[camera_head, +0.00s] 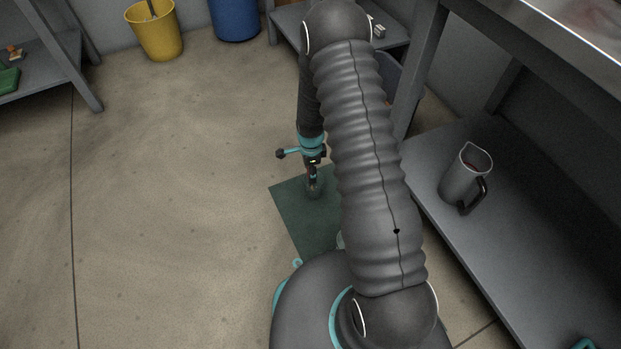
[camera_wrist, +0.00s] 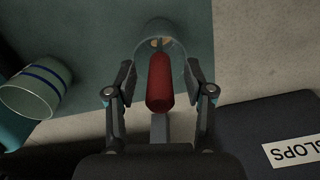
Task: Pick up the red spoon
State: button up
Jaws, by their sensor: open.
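The red spoon (camera_wrist: 160,82) shows in the wrist view as a thick red handle, standing up out of a clear round cup (camera_wrist: 161,36). Its lower end is inside the cup and hard to make out. My gripper (camera_wrist: 159,75) is open, with one finger on each side of the red handle and a visible gap on both sides. In the head view my gripper (camera_head: 313,184) points down over a dark green mat (camera_head: 290,203). The spoon is too small to make out there.
A pale cup with blue bands (camera_wrist: 36,88) lies left in the wrist view. A dark box labelled SLOPS (camera_wrist: 248,125) is at right. A grey pitcher (camera_head: 464,178) stands on a low shelf (camera_head: 500,235). A yellow bucket (camera_head: 153,30) is far left. Open floor lies left.

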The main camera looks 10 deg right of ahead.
jog(key=shift+f, duration=0.5)
grip_shut()
jog(key=shift+r, duration=0.1)
